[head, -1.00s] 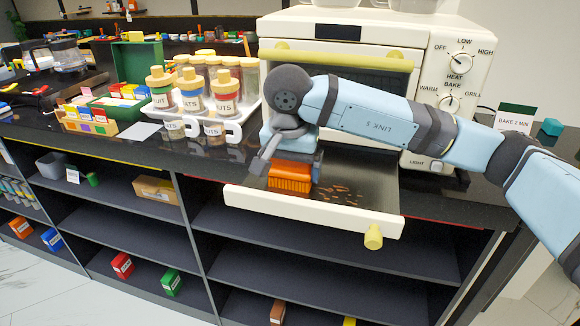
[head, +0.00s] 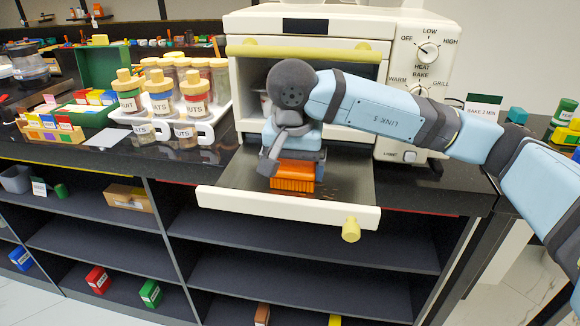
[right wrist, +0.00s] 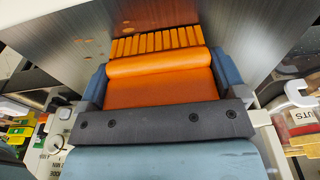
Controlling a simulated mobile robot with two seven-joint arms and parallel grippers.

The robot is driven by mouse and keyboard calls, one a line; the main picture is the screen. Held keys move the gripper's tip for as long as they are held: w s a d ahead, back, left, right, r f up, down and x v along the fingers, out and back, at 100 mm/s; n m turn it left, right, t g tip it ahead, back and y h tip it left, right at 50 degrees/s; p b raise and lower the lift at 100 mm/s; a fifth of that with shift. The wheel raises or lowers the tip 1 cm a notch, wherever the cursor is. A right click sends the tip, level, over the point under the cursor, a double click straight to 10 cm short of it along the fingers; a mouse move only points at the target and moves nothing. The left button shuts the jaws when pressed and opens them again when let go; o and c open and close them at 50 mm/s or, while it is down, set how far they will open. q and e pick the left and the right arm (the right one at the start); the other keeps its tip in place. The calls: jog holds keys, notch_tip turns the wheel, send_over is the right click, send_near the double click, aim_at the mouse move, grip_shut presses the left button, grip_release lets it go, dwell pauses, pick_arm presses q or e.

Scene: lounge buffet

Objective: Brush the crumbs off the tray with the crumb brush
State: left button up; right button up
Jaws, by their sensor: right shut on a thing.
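The orange crumb brush (head: 292,178) is held bristles down at the tray, near the middle of its width. My right gripper (head: 294,157) is shut on the brush. In the right wrist view the brush (right wrist: 160,88) sits between the two blue-grey fingers, bristles pointing away over the tray. The pulled-out tray (head: 235,172) has a dark metal surface and a cream front edge. A few brown crumbs (right wrist: 87,41) lie on it in the right wrist view. In the head view the brush and arm hide most of them. My left gripper is not in view.
The cream toaster oven (head: 395,75) stands behind the tray, its yellow handle bar (head: 305,50) above my gripper. Jars in a white rack (head: 160,95) stand close on the left. Open shelves (head: 300,250) are below.

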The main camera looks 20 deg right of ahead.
aim_at(318, 187)
jog(key=shift+s+d+f+b, duration=0.1)
jog(key=shift+s+d+b, duration=0.15)
jog(key=shift+s+d, duration=0.25)
jog(key=shift+s+d+f+b, duration=0.1)
jog(key=shift+s+d+b, duration=0.15)
jog(key=shift+d, duration=0.45)
jog(key=shift+s+d, duration=0.6)
jog(key=shift+d, duration=0.15)
jog(key=shift+d+b, duration=0.15)
jog(key=shift+b, duration=0.2)
jog(key=shift+s+d+f, duration=0.1)
jog(key=shift+s+d, duration=0.1)
jog(key=shift+d, duration=0.1)
jog(key=shift+s+d+b, duration=0.5)
jog(key=shift+s+d, duration=0.15)
jog(key=shift+d, duration=0.25)
jog(key=shift+s+d+b, duration=0.45)
jog(key=shift+s+d, duration=0.15)
jog(key=shift+d, duration=0.25)
jog(key=shift+w+a+f+b, duration=0.15)
jog(key=shift+w+a, duration=0.35)
jog(key=shift+a, duration=0.25)
jog(key=shift+w+a+b, duration=0.15)
jog(key=shift+w+a, duration=0.3)
jog(key=shift+a, duration=0.25)
jog(key=shift+w+a+f+b, duration=0.15)
jog(key=shift+w+a, duration=0.35)
jog(key=shift+a, duration=0.25)
